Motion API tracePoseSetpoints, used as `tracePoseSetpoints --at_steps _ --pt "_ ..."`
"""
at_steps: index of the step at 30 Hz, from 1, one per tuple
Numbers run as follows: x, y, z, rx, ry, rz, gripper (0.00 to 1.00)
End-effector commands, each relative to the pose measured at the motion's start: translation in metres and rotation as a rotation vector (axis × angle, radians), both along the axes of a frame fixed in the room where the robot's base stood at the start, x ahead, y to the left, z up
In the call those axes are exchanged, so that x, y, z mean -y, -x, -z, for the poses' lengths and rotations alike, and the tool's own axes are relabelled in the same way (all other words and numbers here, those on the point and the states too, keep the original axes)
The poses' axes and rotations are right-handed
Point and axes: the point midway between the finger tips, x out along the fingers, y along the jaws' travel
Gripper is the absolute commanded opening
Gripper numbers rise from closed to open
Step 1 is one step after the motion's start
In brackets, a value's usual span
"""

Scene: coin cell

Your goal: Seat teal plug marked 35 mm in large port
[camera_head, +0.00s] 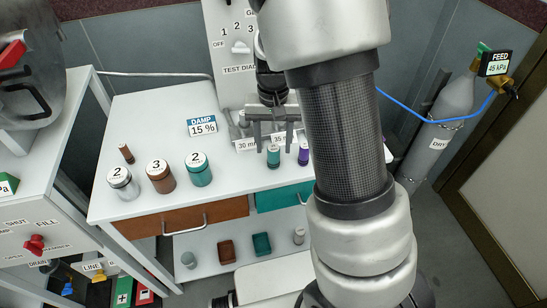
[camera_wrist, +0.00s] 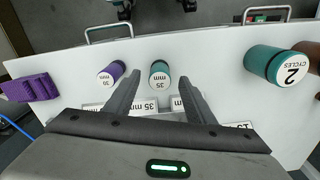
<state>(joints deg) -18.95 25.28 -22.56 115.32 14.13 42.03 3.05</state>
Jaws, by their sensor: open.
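The teal plug (camera_wrist: 159,76) stands on the white bench with its white top reading 35 mm; it also shows in the head view (camera_head: 273,158). My gripper (camera_wrist: 159,84) is open and empty. In the wrist view its two fingers lie on either side of the teal plug. In the head view my gripper (camera_head: 273,140) is just behind and above the plug; I cannot tell how far its tips are from it. A purple plug (camera_wrist: 110,75) marked 30 stands beside the teal one, outside the fingers. I cannot make out the large port in either view.
A grey, a brown and a teal jar (camera_head: 200,172) and a small brown plug (camera_head: 126,153) stand on the bench's left. Label cards (camera_head: 246,144) lie near the plugs. A purple ridged block (camera_wrist: 30,88) sits at the bench end. A test panel (camera_head: 222,50) rises behind.

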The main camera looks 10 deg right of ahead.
Motion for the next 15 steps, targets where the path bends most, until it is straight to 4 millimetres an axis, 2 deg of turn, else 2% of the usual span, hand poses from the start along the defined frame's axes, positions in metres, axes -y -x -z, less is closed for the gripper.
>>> tracePoseSetpoints --at_steps 1,4,11,12,15 --pt "0.0006 0.0002 0.0086 -0.002 0.000 0.001 0.50" --pt "0.0003 -0.0001 0.0159 -0.001 0.000 0.002 0.50" --pt "0.0003 -0.0002 0.0171 0.000 -0.001 0.001 0.50" --pt "0.0003 -0.0002 0.0170 0.001 -0.001 0.001 0.48" --pt "0.0003 -0.0003 0.0169 0.001 -0.001 0.001 0.31"
